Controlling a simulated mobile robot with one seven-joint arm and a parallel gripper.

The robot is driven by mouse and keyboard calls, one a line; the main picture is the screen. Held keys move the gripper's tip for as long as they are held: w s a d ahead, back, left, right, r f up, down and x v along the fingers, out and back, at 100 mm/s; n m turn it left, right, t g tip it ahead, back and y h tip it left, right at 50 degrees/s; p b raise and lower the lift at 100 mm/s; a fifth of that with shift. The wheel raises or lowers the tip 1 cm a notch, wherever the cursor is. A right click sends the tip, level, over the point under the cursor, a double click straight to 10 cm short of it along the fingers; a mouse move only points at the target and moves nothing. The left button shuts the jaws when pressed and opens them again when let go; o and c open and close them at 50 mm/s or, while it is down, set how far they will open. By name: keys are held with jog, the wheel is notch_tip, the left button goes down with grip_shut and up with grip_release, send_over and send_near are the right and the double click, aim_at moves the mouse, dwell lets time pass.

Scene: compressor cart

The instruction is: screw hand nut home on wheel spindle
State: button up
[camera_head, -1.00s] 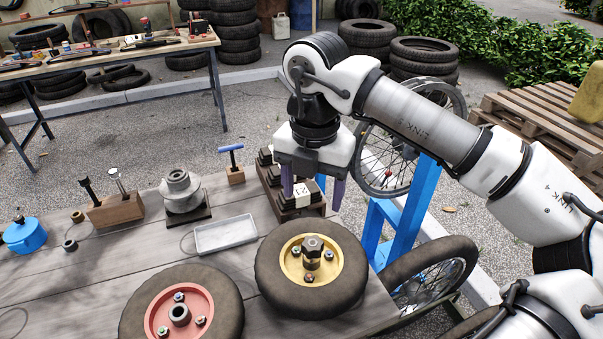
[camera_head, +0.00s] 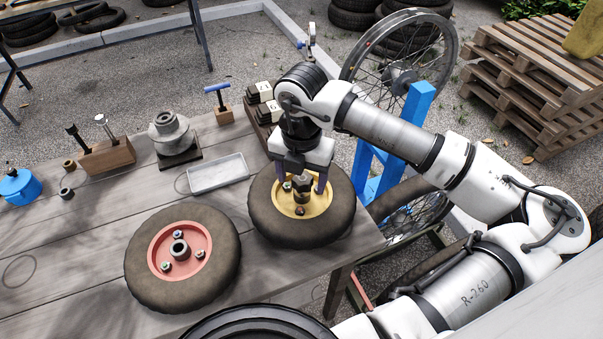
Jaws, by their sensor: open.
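The wheel with the yellow hub (camera_head: 263,210) lies flat on the wooden table, near its right edge. A dark hexagonal hand nut (camera_head: 302,183) stands upright at the middle of the hub, on the spindle, which it hides. I cannot tell how far down it sits. My gripper (camera_head: 301,177) points down just above this wheel. Its purple fingers are apart, one to each side of the nut, with no clear contact. The gripper body covers the far part of the hub and tyre.
A red-hubbed wheel (camera_head: 136,268) lies at the front left. A grey tray (camera_head: 217,174), a grey flanged part (camera_head: 170,132) and a wooden tool block (camera_head: 108,157) stand behind. Numbered dark blocks (camera_head: 262,108) are at the back right. A blue post (camera_head: 413,110) rises beyond the right edge.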

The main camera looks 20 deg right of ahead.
jog(key=shift+f, duration=0.15)
jog(key=shift+c, duration=0.5)
jog(key=c, duration=1.1)
jog(key=shift+f+m+b, duration=0.15)
jog(key=shift+m+b, duration=0.45)
jog(key=shift+b, duration=0.05)
jog(key=shift+m+b, duration=0.3)
jog(key=shift+m, duration=0.3)
jog(key=shift+r, duration=0.2)
jog(key=shift+w+f, duration=0.1)
jog(key=shift+f+m+b, duration=0.1)
jog(key=shift+m+b, duration=0.5)
jog(key=shift+b, duration=0.05)
jog(key=shift+a+m+b, duration=0.1)
jog(key=shift+m+b, duration=0.2)
jog(key=shift+m, duration=0.2)
